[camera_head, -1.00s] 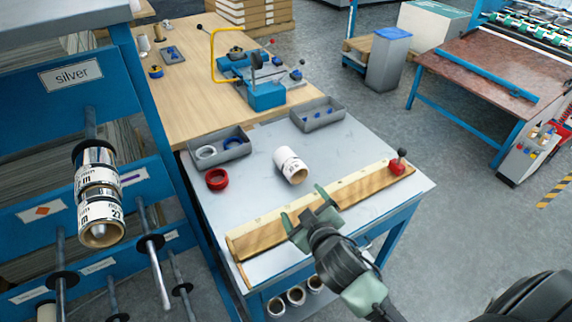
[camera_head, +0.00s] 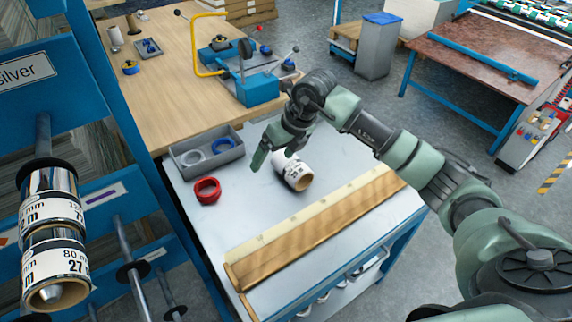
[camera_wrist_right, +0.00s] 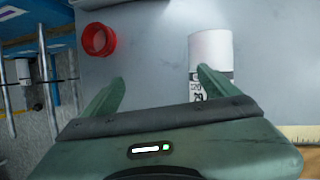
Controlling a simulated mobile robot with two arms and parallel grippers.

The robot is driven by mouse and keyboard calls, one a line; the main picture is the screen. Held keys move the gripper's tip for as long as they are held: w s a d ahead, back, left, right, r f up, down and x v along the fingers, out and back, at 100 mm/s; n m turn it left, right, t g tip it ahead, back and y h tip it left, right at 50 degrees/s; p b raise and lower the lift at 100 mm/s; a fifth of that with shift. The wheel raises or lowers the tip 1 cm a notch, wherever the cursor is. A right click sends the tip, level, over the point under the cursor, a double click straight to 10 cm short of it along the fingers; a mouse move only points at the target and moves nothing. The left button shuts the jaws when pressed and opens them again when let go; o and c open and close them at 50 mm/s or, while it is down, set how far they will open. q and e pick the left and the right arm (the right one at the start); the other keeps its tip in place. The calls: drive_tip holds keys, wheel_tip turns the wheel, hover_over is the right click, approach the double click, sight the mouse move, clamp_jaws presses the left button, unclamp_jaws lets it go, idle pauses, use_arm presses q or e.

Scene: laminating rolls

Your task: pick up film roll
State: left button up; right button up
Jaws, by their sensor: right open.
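A white film roll (camera_head: 293,172) with black print lies on its side on the grey-topped table (camera_head: 250,205), its brown core end facing the front right. In the right wrist view the film roll (camera_wrist_right: 211,52) shows beyond the right finger, which covers part of its printed label. My right gripper (camera_head: 272,162) is open and empty, pointing down just left of and above the roll. In the right wrist view the space between its fingers (camera_wrist_right: 160,88) shows only bare tabletop. My left gripper is not in view.
A red tape ring (camera_head: 207,191) and a grey bin (camera_head: 207,150) with rings lie left of the roll. A wooden ruler board (camera_head: 310,225) runs along the table's front. Silver rolls (camera_head: 52,230) hang on a blue rack at left.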

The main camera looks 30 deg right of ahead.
sight(294, 161)
drive_tip(key=d+h, duration=0.1)
drive_tip(key=d, duration=0.1)
drive_tip(key=d+f+b, duration=0.1)
drive_tip(key=d, duration=0.1)
drive_tip(key=w+d+f+h+b, duration=0.1)
drive_tip(key=d, duration=0.1)
drive_tip(key=shift+d+m+h, duration=0.15)
drive_tip(key=shift+m+h, duration=0.15)
drive_tip(key=shift+m, duration=0.1)
drive_tip(key=shift+f, duration=0.1)
drive_tip(key=shift+s+f, duration=0.1)
drive_tip(key=shift+f, duration=0.4)
drive_tip(key=p+x, duration=0.1)
drive_tip(key=x, duration=0.5)
drive_tip(key=shift+s+f, duration=0.15)
drive_tip(key=shift+c, duration=0.9)
drive_tip(key=c, duration=1.4)
use_arm(q)
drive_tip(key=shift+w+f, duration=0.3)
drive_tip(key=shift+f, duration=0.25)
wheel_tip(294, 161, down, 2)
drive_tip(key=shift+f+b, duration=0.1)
drive_tip(key=shift+b, duration=0.8)
use_arm(e)
wheel_tip(294, 161, up, 20)
